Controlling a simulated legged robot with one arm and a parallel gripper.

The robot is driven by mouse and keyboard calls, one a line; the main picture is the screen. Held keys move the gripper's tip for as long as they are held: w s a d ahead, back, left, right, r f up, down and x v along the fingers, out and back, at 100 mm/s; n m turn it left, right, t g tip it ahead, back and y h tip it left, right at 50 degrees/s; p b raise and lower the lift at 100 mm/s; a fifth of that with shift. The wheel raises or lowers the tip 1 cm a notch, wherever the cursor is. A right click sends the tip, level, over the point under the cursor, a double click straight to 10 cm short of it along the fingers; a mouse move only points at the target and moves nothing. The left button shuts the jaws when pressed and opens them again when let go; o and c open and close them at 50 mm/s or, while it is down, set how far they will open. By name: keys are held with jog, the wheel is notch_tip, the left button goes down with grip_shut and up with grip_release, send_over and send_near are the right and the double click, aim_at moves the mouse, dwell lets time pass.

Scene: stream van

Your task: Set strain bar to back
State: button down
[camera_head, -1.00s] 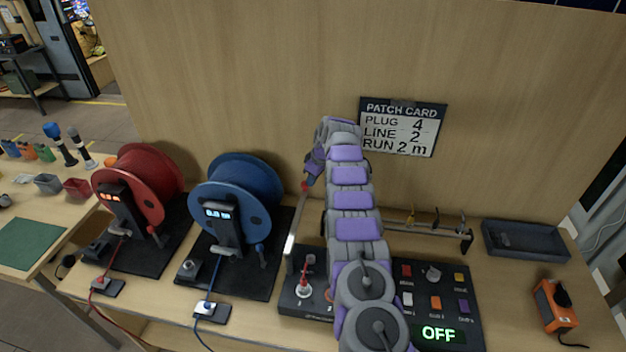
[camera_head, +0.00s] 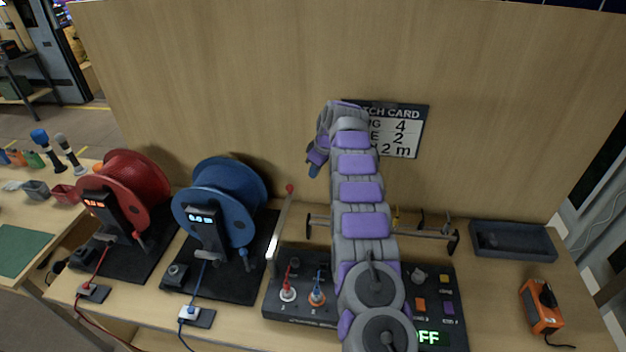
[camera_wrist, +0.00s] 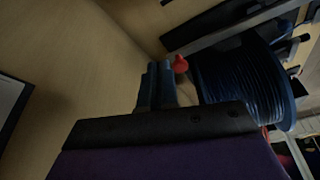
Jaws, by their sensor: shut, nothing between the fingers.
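I take the strain bar (camera_head: 281,225) to be the thin metal lever with a red knob at the left end of the control panel (camera_head: 300,312). It stands nearly upright, tilted a little to the right in the head view. My gripper (camera_head: 314,171) is shut and empty, above and to the right of the knob, with a small gap. In the wrist view my blue-grey fingertips (camera_wrist: 155,84) are close together, and the red knob (camera_wrist: 180,64) shows just to their right. I cannot tell the depth between them.
A blue reel (camera_head: 215,195) and a red reel (camera_head: 125,188) stand to the left. A rail with clips (camera_head: 432,234) runs behind my arm. A grey tray (camera_head: 513,255) and an orange device (camera_head: 541,306) are at the right. The wooden back wall (camera_head: 250,80) stands close behind.

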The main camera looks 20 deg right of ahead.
jog(key=s+a+r+m, duration=0.1)
jog(key=s+a+r, duration=0.4)
jog(key=r, duration=0.4)
jog(key=s+a+r+m+g+b, duration=0.15)
jog(key=s+a+r, duration=0.25)
jog(key=s, duration=0.6)
jog(key=s+a+r+m+g, duration=0.1)
jog(key=s+a+r+m, duration=0.2)
jog(key=s, duration=0.6)
jog(key=s+f+m, duration=0.1)
jog(key=s+f, duration=0.1)
jog(key=s, duration=1)
jog(key=s+a+f+g+h+b, duration=0.1)
jog(key=s+f, duration=0.2)
jog(key=s, duration=0.9)
jog(key=s+a+f+m+g+h+b, duration=0.1)
jog(key=s+f, duration=0.1)
jog(key=s, duration=1.1)
jog(key=shift+f+m, duration=0.35)
